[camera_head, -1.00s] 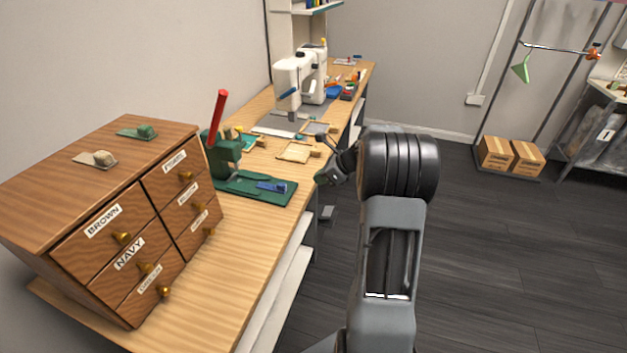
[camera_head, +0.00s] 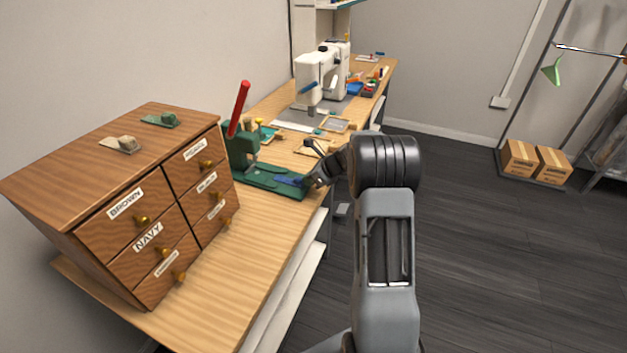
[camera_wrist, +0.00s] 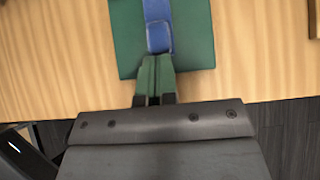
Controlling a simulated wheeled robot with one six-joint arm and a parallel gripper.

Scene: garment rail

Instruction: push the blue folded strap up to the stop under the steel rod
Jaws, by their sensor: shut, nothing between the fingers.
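The blue folded strap (camera_head: 290,181) lies on the green base of the press at the bench's right edge. It also shows in the wrist view (camera_wrist: 159,28), running up and out of the picture. My gripper (camera_head: 308,184) is low at the strap's near end. In the wrist view its green fingertips (camera_wrist: 154,58) are together and empty, at or very close to the strap's end; I cannot tell if they touch. The green press (camera_head: 243,150) with a red lever stands at the base's left end. The steel rod and stop are not clear in either view.
A wooden drawer cabinet (camera_head: 130,210) stands left of the press. A white sewing machine (camera_head: 322,75) and small frames and trays lie farther along the bench. Bare bench top (camera_head: 235,255) is in front of the press. Cardboard boxes (camera_head: 535,160) sit by the garment rail.

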